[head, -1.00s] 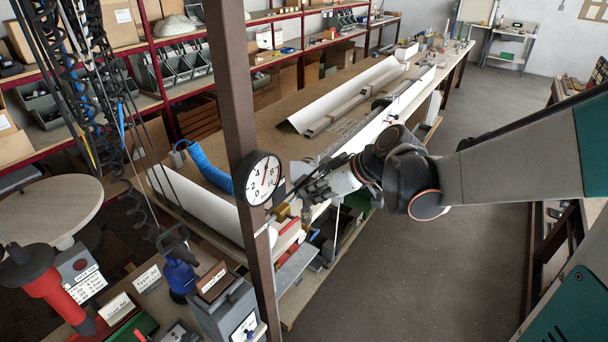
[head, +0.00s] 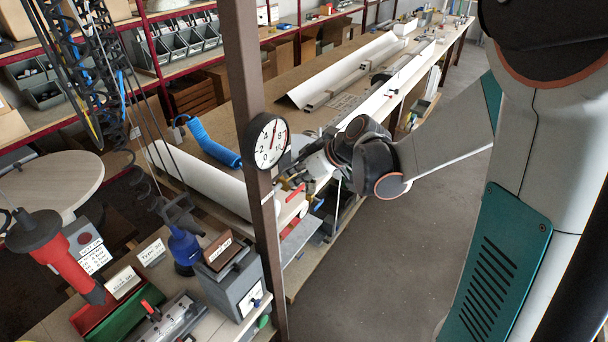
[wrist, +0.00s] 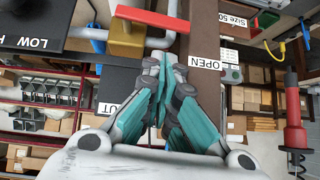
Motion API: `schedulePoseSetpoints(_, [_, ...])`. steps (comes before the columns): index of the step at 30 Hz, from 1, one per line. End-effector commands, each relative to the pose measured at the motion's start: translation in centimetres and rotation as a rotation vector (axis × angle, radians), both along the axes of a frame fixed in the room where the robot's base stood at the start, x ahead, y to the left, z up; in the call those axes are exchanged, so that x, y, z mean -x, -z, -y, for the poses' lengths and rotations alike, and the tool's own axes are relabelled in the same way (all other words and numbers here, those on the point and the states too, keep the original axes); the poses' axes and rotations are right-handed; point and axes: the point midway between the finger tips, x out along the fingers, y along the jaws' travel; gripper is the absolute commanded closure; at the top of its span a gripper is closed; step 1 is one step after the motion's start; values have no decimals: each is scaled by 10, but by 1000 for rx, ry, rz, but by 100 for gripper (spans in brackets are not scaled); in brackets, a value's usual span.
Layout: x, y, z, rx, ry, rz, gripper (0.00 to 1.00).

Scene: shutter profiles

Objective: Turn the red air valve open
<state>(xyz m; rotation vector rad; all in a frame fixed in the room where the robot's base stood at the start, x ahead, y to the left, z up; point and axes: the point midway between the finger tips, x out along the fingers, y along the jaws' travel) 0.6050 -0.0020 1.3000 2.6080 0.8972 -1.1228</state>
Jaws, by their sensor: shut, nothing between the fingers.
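The red valve handle (wrist: 155,19) is a flat red bar at the top of the wrist view, on a brass valve body (wrist: 126,40) with grey pipe at its sides. In the head view the red handle (head: 296,192) is small, just right of the post. My gripper (wrist: 163,62) is shut and empty. Its fingertips lie just below the handle in the picture; I cannot tell whether they touch it. An "OPEN" label (wrist: 205,64) is right of the fingertips. A second label (wrist: 112,108), ending in "UT", is lower left, partly hidden by the fingers.
A brown post (head: 250,80) carrying a round gauge (head: 268,141) stands close left of my gripper. The long workbench (head: 235,112) holds white profiles. A red hanging tool (head: 66,256) is at the left. Open floor (head: 365,260) lies right of the bench.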

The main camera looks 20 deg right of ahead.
Motion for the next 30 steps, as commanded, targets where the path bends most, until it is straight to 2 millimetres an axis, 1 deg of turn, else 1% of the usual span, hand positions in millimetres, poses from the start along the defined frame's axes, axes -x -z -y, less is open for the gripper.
schedulePoseSetpoints(1, [1,11,0,0,0,0,100])
schedulePoseSetpoints(6, [2,25,-1,0,0,0,100])
schedulePoseSetpoints(10, [3,29,-2,0,0,0,100])
schedulePoseSetpoints(21, [3,29,-2,0,0,0,100])
schedulePoseSetpoints(30, [6,44,-6,0,-1,0,100])
